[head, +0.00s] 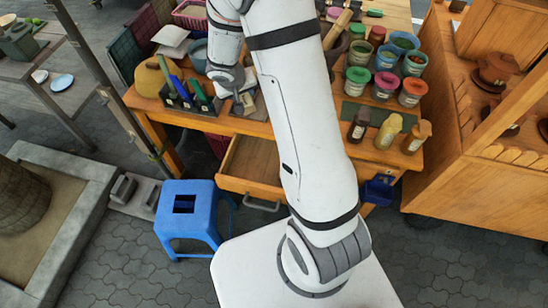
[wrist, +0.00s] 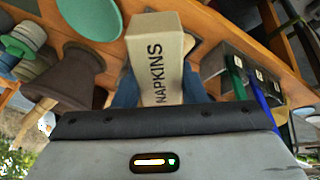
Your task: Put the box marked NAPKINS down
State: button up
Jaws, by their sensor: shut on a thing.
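The tan box marked NAPKINS (wrist: 160,62) stands out in the middle of the wrist view, its dark lettering facing the camera. The dark blue fingers of my gripper (wrist: 160,90) are on either side of it, shut on it. In the head view my gripper (head: 240,92) is low over the left part of the wooden worktable (head: 270,128), just right of the pen caddy. My arm hides much of this area, and I cannot tell whether the box touches the tabletop.
A dark caddy (head: 190,98) with green and blue pens is close on the left. Several paint jars (head: 385,82) and bottles (head: 390,132) fill the right side. An open drawer (head: 252,162) juts out in front, with a blue stool (head: 190,212) on the floor nearby.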

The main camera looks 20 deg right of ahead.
notch_tip(320, 180, down, 11)
jog(key=s+d+m+g+y+b, duration=0.1)
jog(key=s+d+m+g+b, duration=0.35)
jog(key=b, duration=1.15)
jog(key=m+t+b, duration=0.2)
send_over(257, 157)
jog(key=shift+y, duration=0.4)
jog(key=f, duration=1.4)
jog(key=shift+s+a+f, duration=0.15)
jog(key=shift+s+f, duration=0.05)
jog(key=shift+f, duration=0.1)
jog(key=shift+f+b, duration=0.4)
jog(key=shift+f, duration=1.6)
jog(key=shift+f, duration=0.2)
jog(key=o, duration=1.1)
jog(key=shift+c, duration=0.2)
jog(key=shift+r, duration=0.1)
